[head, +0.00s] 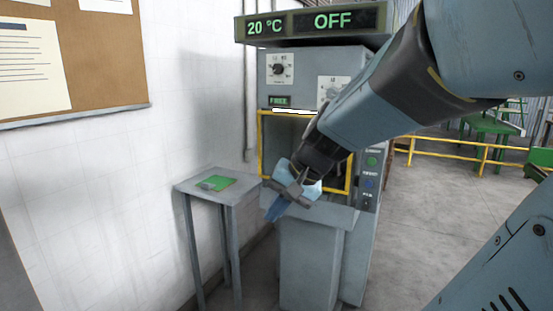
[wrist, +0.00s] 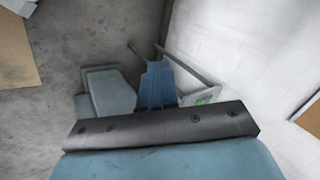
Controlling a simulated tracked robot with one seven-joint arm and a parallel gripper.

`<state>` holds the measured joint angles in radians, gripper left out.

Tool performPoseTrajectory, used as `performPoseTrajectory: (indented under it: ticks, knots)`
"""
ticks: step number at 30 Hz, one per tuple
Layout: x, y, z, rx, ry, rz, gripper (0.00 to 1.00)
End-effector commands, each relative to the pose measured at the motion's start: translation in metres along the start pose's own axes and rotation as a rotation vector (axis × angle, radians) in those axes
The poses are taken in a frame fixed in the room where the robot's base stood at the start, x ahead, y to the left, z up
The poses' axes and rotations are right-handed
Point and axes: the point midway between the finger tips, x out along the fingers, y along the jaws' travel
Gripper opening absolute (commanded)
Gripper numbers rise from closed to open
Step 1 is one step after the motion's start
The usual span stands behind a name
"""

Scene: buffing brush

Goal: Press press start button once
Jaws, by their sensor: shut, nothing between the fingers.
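The press (head: 318,75) stands in the middle of the head view, with a lit sign reading 20 °C and OFF on top. A green button (head: 371,161) sits on the strip at the right of its front, above a blue button (head: 369,183). Their labels are too small to read surely, so I cannot confirm which is start. My gripper (head: 275,210) is shut and empty, pointing down in front of the press's yellow frame (head: 350,172), left of and apart from the buttons. Its closed fingers (wrist: 157,84) also show in the wrist view.
A small grey table (head: 189,186) with a green item (head: 222,182) stands left of the press by the white wall. A corkboard (head: 105,60) hangs there. A yellow rail (head: 450,150) runs behind at right. Floor right of the press is clear.

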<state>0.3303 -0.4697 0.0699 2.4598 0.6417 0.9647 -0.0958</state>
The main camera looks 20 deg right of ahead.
Motion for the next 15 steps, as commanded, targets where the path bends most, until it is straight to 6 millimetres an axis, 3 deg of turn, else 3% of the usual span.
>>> performPoseTrajectory:
  ticks: [8, 11, 15]
  knots:
    - [0.013, 0.008, -0.089, 0.445, 0.019, -0.325, 0.0]
    - [0.01, 0.023, -0.129, 0.599, 0.064, -0.453, 0.0]
    - [-0.001, 0.059, -0.186, 0.807, 0.156, -0.633, 0.0]
